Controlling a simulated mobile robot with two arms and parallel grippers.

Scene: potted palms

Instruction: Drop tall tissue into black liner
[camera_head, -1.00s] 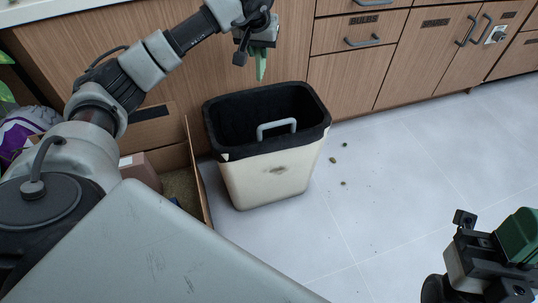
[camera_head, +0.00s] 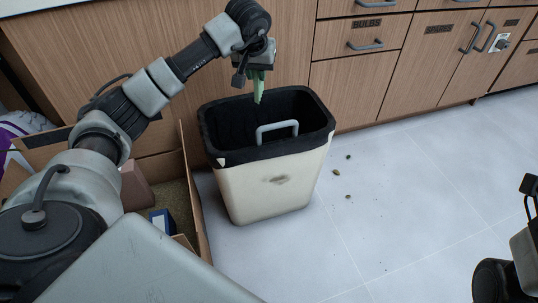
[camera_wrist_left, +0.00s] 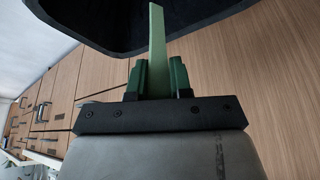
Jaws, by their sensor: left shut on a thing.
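The tall tissue (camera_head: 259,92) is a narrow pale-green strip, hanging down from my left gripper (camera_head: 257,76). In the left wrist view the tissue (camera_wrist_left: 157,38) stands out between the dark green fingers (camera_wrist_left: 158,75), which are shut on it. The black liner (camera_head: 270,151) covers the inside and rim of a cream bin (camera_head: 270,189) on the floor. The tissue's lower end is above the liner's opening, near its back edge. My right arm shows only in part at the right edge; its fingers are outside the picture.
A grey handle-shaped bar (camera_head: 277,129) shows inside the bin's opening. A cardboard box (camera_head: 193,188) with items in it stands left of the bin. Wooden cabinets (camera_head: 360,88) stand close behind. Small brown bits (camera_head: 337,172) lie on the otherwise clear floor to the right.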

